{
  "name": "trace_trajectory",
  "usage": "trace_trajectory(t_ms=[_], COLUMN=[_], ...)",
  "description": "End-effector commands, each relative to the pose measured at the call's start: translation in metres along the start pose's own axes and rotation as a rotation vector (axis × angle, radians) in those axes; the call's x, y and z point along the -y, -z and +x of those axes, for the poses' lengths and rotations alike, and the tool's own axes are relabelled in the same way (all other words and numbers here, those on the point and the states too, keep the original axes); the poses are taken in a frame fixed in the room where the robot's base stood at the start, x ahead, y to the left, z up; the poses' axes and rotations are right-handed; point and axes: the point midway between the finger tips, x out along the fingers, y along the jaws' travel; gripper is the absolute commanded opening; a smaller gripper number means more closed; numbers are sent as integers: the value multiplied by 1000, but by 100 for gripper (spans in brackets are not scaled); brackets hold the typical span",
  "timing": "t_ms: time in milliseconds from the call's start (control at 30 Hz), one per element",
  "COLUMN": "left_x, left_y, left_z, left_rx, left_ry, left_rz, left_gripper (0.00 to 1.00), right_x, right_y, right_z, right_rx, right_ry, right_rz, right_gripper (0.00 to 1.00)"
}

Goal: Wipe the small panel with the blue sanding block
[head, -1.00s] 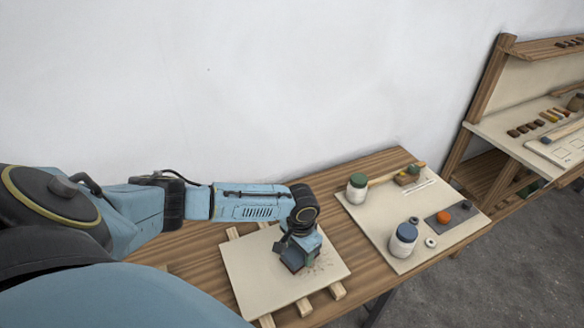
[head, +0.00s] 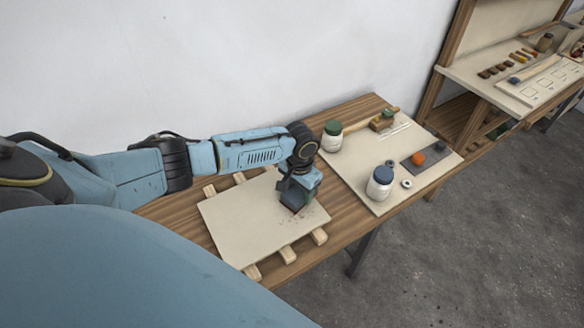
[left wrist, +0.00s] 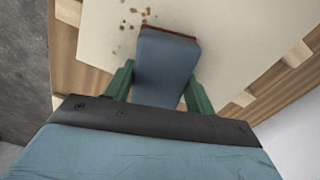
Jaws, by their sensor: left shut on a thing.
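The small panel (head: 240,222) is a pale square board lying on wooden battens on the bench. Brown specks (head: 313,215) lie near its right edge, and they also show in the left wrist view (left wrist: 130,18). My left gripper (head: 297,192) is over the right part of the panel, pointing down. Its green fingers are shut on the blue sanding block (left wrist: 165,65), which has a reddish-brown layer along its far edge. The block is at or very near the panel surface beside the specks; I cannot tell if it touches. My right gripper is not in view.
Right of the panel, a pale board (head: 350,172) holds a green-lidded jar (head: 332,137), a blue-lidded jar (head: 380,184), a grey plate (head: 437,156) with an orange thing, and small rings. A second bench (head: 480,90) stands beyond. A wall is behind.

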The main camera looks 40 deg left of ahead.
Motion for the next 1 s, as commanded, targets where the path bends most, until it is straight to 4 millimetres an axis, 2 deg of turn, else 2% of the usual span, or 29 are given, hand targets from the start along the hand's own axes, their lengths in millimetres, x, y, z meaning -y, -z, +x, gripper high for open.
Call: trace_trajectory(t_ms=[133, 367, 700, 833, 1000], left_x=[-3, -6, -31, -31, -27], left_y=[10, 10, 3, 0, -14], left_z=[0, -1, 1, 1, -1], left_rx=[-1, 1, 1, 3, 7], left_ry=[0, 1, -1, 0, 1], left_rz=[0, 1, 1, 0, 0], left_gripper=[33, 33, 33, 33, 33], right_x=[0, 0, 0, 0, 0], right_y=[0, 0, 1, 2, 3], right_z=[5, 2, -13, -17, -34], right_rx=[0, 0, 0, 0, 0], right_ry=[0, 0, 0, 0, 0], right_rz=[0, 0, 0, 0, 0], right_gripper=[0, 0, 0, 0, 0])
